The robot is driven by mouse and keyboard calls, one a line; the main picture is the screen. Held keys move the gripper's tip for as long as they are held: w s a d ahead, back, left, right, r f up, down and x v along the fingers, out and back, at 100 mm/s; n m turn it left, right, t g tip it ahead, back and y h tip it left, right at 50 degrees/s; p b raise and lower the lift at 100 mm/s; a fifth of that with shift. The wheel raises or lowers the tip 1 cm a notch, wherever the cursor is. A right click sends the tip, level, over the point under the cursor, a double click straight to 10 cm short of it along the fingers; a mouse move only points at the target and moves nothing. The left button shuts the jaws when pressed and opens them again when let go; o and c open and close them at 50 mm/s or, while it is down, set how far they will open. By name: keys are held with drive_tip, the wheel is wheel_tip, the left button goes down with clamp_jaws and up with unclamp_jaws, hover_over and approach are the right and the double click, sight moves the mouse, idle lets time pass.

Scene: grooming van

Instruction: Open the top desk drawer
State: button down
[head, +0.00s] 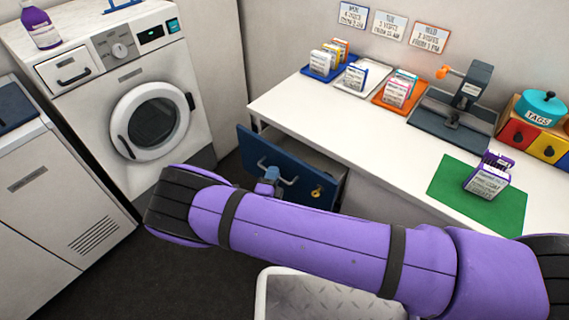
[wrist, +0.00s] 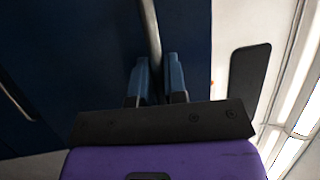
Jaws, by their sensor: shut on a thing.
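The top desk drawer has a dark blue front (head: 262,151) and stands out from under the white desk, with its grey side and interior partly visible behind the front. A metal bar handle (wrist: 151,25) runs between my gripper's blue fingers in the wrist view. My gripper (wrist: 157,65) is shut on this handle. In the head view, my gripper (head: 268,184) is at the drawer front, partly hidden by my purple arm. The lower part of the desk front is hidden behind my arm.
The white desk top (head: 310,115) carries card stacks on trays, a grey press (head: 455,110), a green mat (head: 452,190) and a teal pot (head: 541,105). A washing machine (head: 135,85) stands at left. Dark floor (head: 205,157) is free between it and the desk. A yellow lock piece (head: 317,191) is on the drawer front.

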drive_tip(key=s+a, duration=1.2)
drive_tip(key=s, duration=0.4)
drive_tip(key=shift+s+a, duration=0.25)
drive_tip(key=shift+a, duration=0.15)
drive_tip(key=c, duration=1.2)
unclamp_jaws()
drive_tip(key=v, duration=1)
drive_tip(key=shift+s+a+f, duration=0.1)
drive_tip(key=shift+s+f, duration=0.05)
drive_tip(key=shift+s, duration=0.2)
